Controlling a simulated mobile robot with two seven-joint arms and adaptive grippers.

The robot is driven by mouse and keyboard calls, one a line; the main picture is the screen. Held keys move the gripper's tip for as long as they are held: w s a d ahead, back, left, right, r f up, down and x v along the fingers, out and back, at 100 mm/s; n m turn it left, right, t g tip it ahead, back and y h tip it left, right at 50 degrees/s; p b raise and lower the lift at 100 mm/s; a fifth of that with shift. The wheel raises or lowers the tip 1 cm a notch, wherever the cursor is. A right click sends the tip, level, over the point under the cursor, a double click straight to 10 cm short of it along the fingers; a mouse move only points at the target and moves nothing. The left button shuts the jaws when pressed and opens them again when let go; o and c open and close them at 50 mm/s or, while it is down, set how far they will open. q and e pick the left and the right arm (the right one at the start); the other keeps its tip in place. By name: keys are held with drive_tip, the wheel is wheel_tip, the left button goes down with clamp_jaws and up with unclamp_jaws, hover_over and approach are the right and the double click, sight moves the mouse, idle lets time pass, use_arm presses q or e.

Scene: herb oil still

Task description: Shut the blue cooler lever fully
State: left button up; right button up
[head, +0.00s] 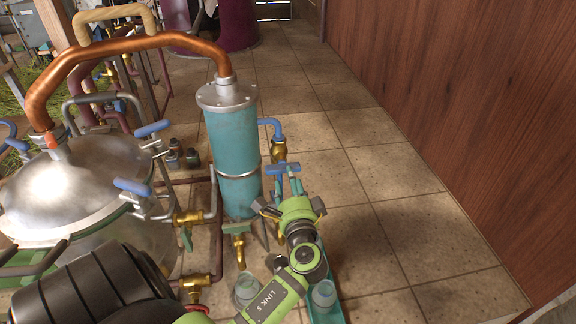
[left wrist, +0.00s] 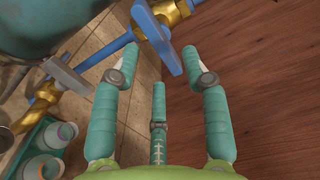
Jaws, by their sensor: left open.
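The blue cooler lever (head: 281,167) sits on a brass valve (head: 279,150) at the right side of the teal cooler cylinder (head: 232,155). In the left wrist view the blue lever (left wrist: 156,36) is a flat bar on brass fittings, slanting down to the right. Its lower end lies between the fingertips. My left gripper (head: 293,180) is open beside the lever in the head view; its teal fingers also show spread in the left wrist view (left wrist: 163,72), with nothing gripped. I cannot tell whether a finger touches the lever. My right gripper is not in view.
A copper pipe (head: 130,42) joins the cooler to the steel still pot (head: 75,190). A brass tap with a grey-green lever (head: 238,228) is low on the cooler. Glass jars (head: 323,294) stand in a teal tray below. A wooden wall (head: 470,110) is at right, with clear tiled floor before it.

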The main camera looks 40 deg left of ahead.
use_arm(q)
drive_tip(key=v, duration=0.9)
